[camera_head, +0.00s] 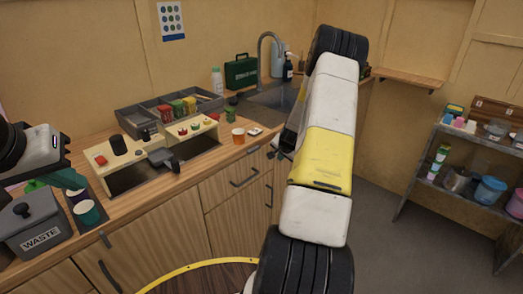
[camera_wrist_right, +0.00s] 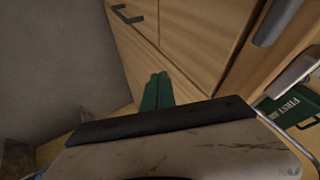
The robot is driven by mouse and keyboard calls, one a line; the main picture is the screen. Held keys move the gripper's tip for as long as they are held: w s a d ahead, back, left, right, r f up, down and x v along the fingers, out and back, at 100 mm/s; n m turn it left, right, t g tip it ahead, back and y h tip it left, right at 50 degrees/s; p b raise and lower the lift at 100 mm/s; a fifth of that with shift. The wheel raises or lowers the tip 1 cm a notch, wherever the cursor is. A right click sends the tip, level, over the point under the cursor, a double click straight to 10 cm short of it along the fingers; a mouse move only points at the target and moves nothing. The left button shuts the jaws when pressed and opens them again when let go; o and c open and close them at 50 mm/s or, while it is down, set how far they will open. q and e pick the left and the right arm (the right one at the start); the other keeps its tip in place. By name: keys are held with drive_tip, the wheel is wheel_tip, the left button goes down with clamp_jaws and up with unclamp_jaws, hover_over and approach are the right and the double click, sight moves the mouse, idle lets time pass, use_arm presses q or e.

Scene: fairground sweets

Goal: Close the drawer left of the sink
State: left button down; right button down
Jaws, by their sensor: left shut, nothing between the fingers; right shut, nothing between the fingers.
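The wooden drawer front (camera_head: 232,182) with a dark bar handle sits under the counter, left of the sink (camera_head: 275,97). How far it stands out is hard to tell from this angle. Wooden fronts (camera_wrist_right: 195,35) with bar handles also fill the top of the right wrist view. My right gripper (camera_wrist_right: 157,92) is shut and empty, its green fingers pointing toward these fronts; contact cannot be made out. In the head view my right arm hides most of it. My left gripper (camera_head: 66,180) is shut and empty above the counter's left end, away from the drawer.
The counter carries a grey waste bin (camera_head: 35,230), cups (camera_head: 87,211), a cream control stand (camera_head: 125,155), a grey divided tray (camera_head: 160,118) and an orange cup (camera_head: 238,136). A green first-aid box (camera_head: 241,72) stands behind. A shelf rack (camera_head: 470,135) stands at the right.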

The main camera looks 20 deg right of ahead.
drive_tip(key=v, duration=0.8)
drive_tip(key=shift+s, duration=0.15)
